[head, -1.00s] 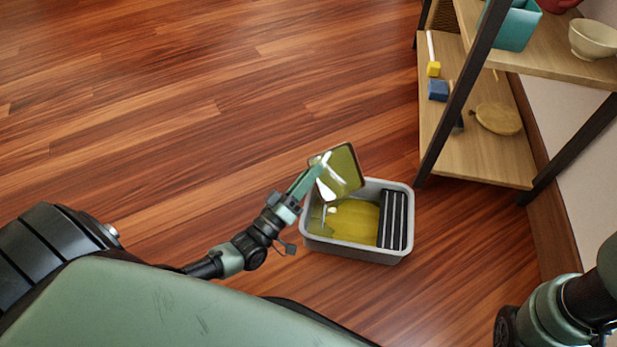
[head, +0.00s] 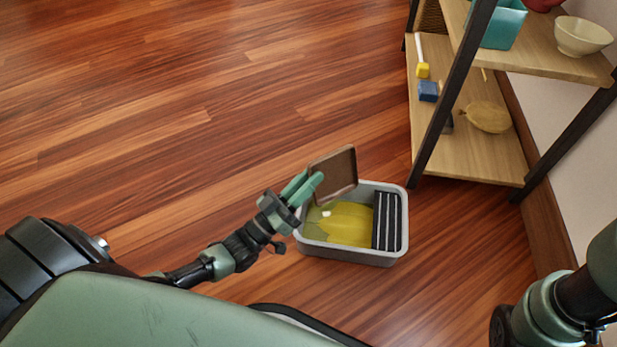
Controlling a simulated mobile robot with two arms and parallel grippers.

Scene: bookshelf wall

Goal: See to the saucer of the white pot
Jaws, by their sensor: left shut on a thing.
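A square brown saucer (head: 335,176) is tilted steeply above the back left of a grey tub (head: 344,253). My left gripper (head: 312,183) is shut on the saucer's left edge. The saucer's inside looks bare and brown. The tub stands on the floor and holds yellow-green liquid (head: 345,225), with a black ribbed insert (head: 386,222) on its right side. I do not see a white pot. Part of my right arm shows at the lower right, but its gripper is out of view.
A wooden shelf unit with dark legs stands at the right. Its upper board holds a teal pot (head: 503,26) and a cream bowl (head: 583,36). Its lower board (head: 478,157) holds a blue block (head: 428,91) and a round tan thing (head: 487,117). The wooden floor at left is clear.

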